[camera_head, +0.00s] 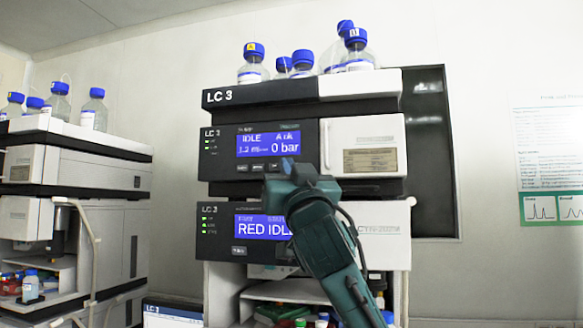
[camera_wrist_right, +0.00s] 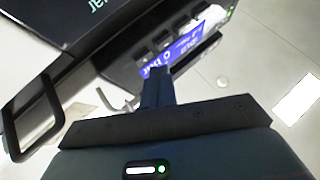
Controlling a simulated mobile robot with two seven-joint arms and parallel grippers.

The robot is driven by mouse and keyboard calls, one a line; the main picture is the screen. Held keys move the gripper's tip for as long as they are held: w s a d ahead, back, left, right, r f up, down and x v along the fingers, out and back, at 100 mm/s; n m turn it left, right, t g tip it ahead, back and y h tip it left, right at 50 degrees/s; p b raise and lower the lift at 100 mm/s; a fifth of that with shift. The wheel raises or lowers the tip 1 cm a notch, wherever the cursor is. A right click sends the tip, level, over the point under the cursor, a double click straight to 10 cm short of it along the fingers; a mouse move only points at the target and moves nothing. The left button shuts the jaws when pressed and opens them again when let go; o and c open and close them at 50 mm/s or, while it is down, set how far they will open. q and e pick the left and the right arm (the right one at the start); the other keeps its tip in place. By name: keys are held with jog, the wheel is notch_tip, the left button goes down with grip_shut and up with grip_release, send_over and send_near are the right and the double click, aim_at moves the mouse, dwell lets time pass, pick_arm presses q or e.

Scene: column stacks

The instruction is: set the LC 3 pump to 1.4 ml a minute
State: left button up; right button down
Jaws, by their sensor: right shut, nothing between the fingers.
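The LC 3 pump (camera_head: 314,133) is the module under the solvent tray in the middle stack. Its blue display (camera_head: 268,144) reads IDLE and 0 bar; the flow figure looks like 1.2, in small blurred text. A row of small buttons (camera_head: 257,167) lies below the display. My right gripper (camera_head: 287,166) is shut and empty in front of the pump's lower front, hiding the right end of that row. In the right wrist view my shut fingers (camera_wrist_right: 156,88) point at the panel, with the tilted blue display (camera_wrist_right: 178,48) just beyond. Contact cannot be told. My left gripper is out of view.
Below the pump is a module whose display (camera_head: 262,227) reads RED IDLE, partly behind my right arm. Blue-capped bottles (camera_head: 302,63) stand on the solvent tray (camera_head: 270,93). A second stack (camera_head: 70,195) stands at left. A dark panel (camera_head: 428,150) is behind at right.

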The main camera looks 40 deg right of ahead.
jog(key=s+a, duration=0.3)
jog(key=shift+s+a, duration=0.1)
jog(key=shift+a, duration=0.3)
dwell(2.6)
